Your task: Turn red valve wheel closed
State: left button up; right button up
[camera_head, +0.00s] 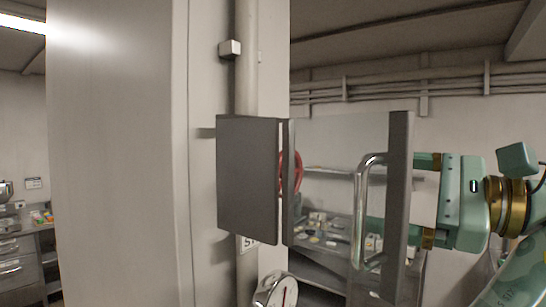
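The red valve wheel (291,172) shows only as a narrow curved piece, inside a grey wall cabinet (248,180) on the column. The cabinet side hides most of the wheel. The cabinet's glass door stands swung out to the right, with a grey edge frame (398,200) and a metal bar handle (361,215). My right gripper (376,198) comes in from the right at the door's outer edge. Its fingers are spread, one high and one low, and the frame partly hides them. I cannot tell whether it touches the door. My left gripper is out of view.
A round dial gauge (277,290) sits below the cabinet, near a partly hidden sign (246,243). A pipe (246,80) runs up the column. Shelves with small items (325,228) stand behind the door. A counter (40,240) is at far left.

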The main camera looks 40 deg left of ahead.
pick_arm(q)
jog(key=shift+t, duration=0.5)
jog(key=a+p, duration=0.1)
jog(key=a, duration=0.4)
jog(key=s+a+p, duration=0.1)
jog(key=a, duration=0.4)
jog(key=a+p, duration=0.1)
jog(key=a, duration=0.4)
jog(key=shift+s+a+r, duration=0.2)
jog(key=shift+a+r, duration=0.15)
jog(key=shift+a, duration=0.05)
pick_arm(e)
notch_tip(320, 180, up, 3)
jog(key=shift+d+r, duration=0.15)
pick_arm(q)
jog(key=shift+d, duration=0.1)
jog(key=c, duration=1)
pick_arm(e)
jog(key=shift+d, duration=0.3)
